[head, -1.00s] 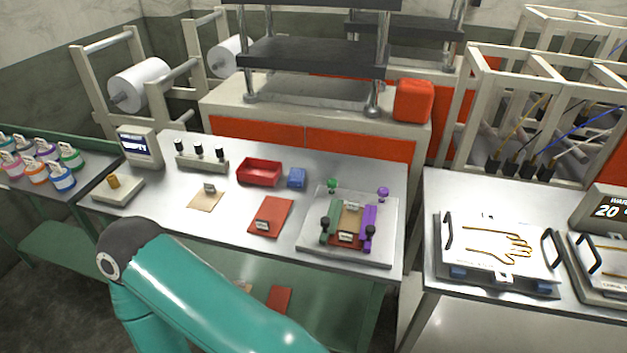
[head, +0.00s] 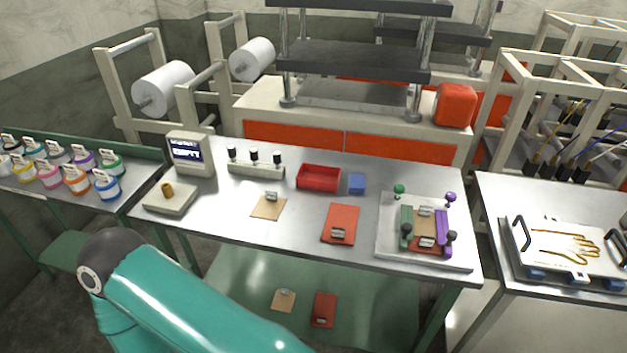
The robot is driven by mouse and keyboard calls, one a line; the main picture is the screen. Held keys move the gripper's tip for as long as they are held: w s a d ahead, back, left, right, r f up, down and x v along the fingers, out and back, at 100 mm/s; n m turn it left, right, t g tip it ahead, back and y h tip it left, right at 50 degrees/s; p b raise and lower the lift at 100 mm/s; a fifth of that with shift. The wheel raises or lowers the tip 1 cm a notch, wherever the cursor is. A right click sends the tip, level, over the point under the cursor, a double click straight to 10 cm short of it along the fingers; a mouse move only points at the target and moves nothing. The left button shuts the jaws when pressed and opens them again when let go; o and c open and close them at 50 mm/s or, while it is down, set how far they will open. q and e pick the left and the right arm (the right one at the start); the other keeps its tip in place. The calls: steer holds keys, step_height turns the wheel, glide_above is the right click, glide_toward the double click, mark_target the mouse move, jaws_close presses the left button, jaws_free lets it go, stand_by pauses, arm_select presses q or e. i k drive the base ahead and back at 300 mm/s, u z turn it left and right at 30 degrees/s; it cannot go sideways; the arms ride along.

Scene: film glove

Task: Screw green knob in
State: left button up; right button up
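The green knob (head: 399,189) stands at the back left of the fixture plate (head: 462,259) on the right end of the metal table. The green bar (head: 406,221) lies just in front of it, with a black knob at its front end. I cannot tell how far the green knob is screwed in. A purple knob (head: 450,197) and a purple bar (head: 442,230) are on the plate's right side. A small tan and red piece lies between the bars. A teal arm of mine crosses the lower left, with its gripper out of frame. Neither gripper shows.
A red tray (head: 318,178), a blue block (head: 356,184), a red sheet (head: 341,223) and a tan sheet (head: 269,207) are on the table (head: 225,225). A display (head: 190,153) stands at the left. A glove plate (head: 565,246) is on the right table.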

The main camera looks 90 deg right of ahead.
mark_target(398, 189)
steer(key=i, duration=0.3)
steer(key=u, duration=2.85)
steer(key=k, duration=0.55)
steer(key=z, duration=5.6)
